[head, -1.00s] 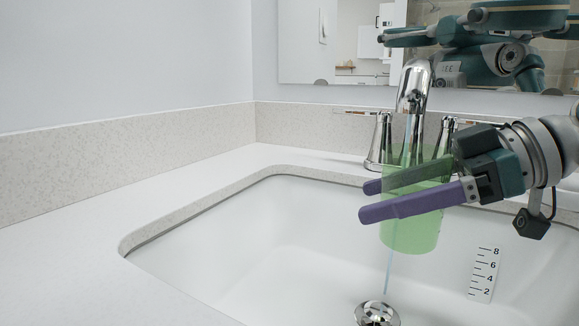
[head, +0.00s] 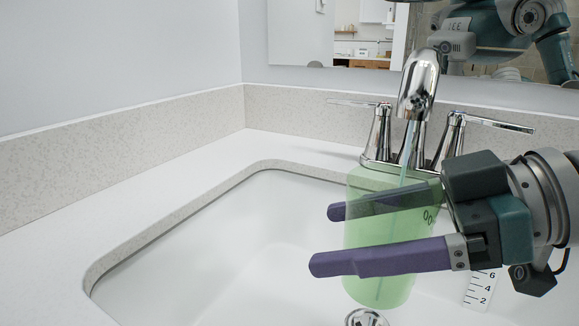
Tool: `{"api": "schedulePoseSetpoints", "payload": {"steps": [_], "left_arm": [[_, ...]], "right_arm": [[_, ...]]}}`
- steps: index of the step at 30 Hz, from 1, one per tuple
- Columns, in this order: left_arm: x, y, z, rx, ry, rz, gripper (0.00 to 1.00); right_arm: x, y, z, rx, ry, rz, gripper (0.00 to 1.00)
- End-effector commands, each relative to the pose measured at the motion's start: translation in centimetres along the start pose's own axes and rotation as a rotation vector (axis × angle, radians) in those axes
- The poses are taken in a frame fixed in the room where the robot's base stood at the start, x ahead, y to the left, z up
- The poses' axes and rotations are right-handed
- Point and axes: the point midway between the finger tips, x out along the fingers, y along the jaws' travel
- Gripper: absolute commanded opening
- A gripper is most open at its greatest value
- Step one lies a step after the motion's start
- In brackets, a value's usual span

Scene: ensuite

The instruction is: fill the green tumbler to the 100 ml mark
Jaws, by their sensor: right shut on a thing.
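The green tumbler (head: 372,287) is translucent and hangs over the white sink basin, roughly upright. My right gripper (head: 323,238) is shut on it, with one purple finger on the near side and one on the far side. A thin stream of water (head: 408,150) runs from the chrome faucet (head: 419,85) down to the tumbler's mouth and shows through its wall. Part of a dark printed marking (head: 429,215) shows on the tumbler beside the gripper. The water level inside cannot be made out. My left gripper is not in view.
The white sink basin (head: 230,240) has a chrome drain (head: 366,318) below the tumbler. Faucet handles stand at left (head: 378,130) and right (head: 455,135). A scale strip (head: 481,289) on the basin wall is partly covered by my gripper. A mirror (head: 300,35) hangs behind.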

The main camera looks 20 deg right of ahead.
Motion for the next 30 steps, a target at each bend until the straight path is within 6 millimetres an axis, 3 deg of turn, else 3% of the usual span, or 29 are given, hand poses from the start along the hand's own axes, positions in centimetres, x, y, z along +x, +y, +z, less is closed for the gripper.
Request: {"api": "schedulePoseSetpoints", "payload": {"steps": [1,21,30], "left_arm": [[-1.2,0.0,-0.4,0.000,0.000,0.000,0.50],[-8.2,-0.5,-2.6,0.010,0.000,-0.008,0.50],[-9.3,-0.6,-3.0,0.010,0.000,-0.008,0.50]], "right_arm": [[-0.5,-0.2,-1.2,0.000,-0.001,-0.001,0.17],[-2.7,-2.7,-7.9,-0.001,-0.001,0.000,0.17],[-3.0,-3.3,-9.1,-0.002,0.000,0.000,0.17]]}}
